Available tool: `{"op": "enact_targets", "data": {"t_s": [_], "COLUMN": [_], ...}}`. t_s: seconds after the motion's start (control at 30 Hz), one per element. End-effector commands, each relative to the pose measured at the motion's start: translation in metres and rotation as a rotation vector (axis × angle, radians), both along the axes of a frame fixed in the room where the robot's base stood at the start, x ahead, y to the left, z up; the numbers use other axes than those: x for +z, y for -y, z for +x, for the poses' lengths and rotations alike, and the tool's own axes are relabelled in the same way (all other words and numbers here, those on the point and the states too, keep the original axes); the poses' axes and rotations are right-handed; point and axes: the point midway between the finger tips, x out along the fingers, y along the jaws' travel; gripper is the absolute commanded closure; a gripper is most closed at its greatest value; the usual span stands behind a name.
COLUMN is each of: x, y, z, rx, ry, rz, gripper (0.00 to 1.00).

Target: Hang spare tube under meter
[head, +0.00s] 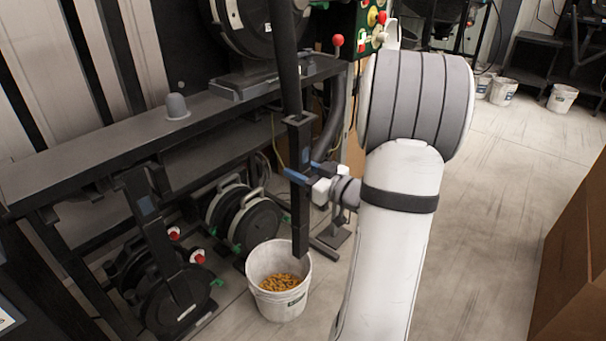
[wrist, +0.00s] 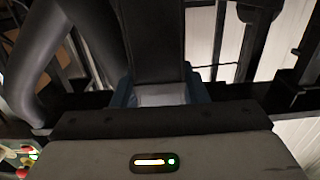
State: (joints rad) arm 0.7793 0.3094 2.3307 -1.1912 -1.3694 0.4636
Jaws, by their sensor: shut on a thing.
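The spare tube looks to be the long dark bar (head: 300,222) standing near upright in front of the bench. My gripper (head: 312,174) is shut on its wider lower part, with blue fingertips on either side. In the wrist view the dark bar (wrist: 155,45) stands between the blue fingertips (wrist: 160,95). A round dark meter (head: 250,30) sits on the bench behind, partly hidden by the bar. The bar's lower end is free in the air.
A white bucket (head: 279,303) with yellow grain stands on the floor below the bar. The dark bench (head: 90,163) carries a grey knob (head: 177,106). Round dark units (head: 250,222) stand underneath. A brown box (head: 575,255) is at right; the floor between is clear.

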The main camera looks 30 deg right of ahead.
Motion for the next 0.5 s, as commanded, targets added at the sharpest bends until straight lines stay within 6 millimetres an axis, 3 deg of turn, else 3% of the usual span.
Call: {"op": "enact_targets", "data": {"t_s": [0.5], "x": [0.0], "y": [-0.009], "z": [0.033], "rx": [-0.009], "ry": [0.002], "rz": [0.001], "gripper": [1.0]}}
